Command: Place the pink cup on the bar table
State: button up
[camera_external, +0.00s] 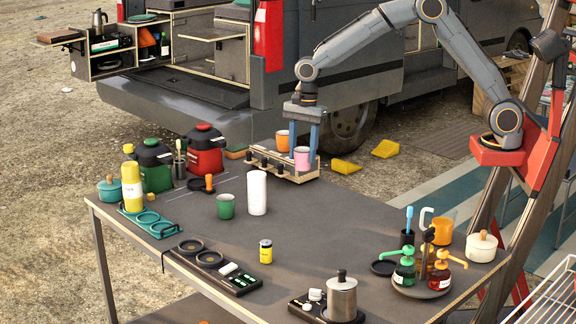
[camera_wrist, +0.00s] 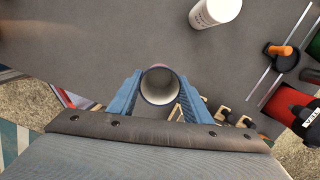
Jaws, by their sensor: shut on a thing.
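The pink cup (camera_external: 302,160) is upright between the two blue fingers of my gripper (camera_external: 304,146), at the right end of a wooden rack (camera_external: 285,177) on the back edge of the grey table (camera_external: 320,222). I cannot tell whether its base touches the rack. In the wrist view the cup (camera_wrist: 160,86) shows its pale inside from above, with a finger against each side of it. My gripper (camera_wrist: 160,98) is shut on it. An orange cup (camera_external: 282,140) stands just left of my gripper in the external view, close to the near finger.
A white roll (camera_external: 257,192) and a green cup (camera_external: 226,206) stand left of the rack. Red (camera_external: 204,150) and green (camera_external: 155,165) canisters are at the back left. A yellow can (camera_external: 266,251) stands mid-table. Bottles and a pot (camera_external: 481,246) crowd the right. The table's middle right is clear.

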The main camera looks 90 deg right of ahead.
aim_at(305, 170)
jog(key=shift+s+a+f, duration=0.15)
jog(key=shift+a+f, duration=0.2)
jog(key=shift+a, duration=0.2)
jog(key=shift+s+a+f, duration=0.15)
jog(key=shift+a+f, duration=0.2)
jog(key=shift+a, duration=0.15)
notch_tip(305, 170, down, 5)
jog(key=shift+f+p, duration=0.1)
jog(key=shift+p, duration=0.7)
jog(key=shift+f+p, duration=0.5)
jog(key=shift+f, duration=1.6)
jog(key=shift+f, duration=0.15)
jog(key=o, duration=1.1)
jog(key=shift+c, duration=0.2)
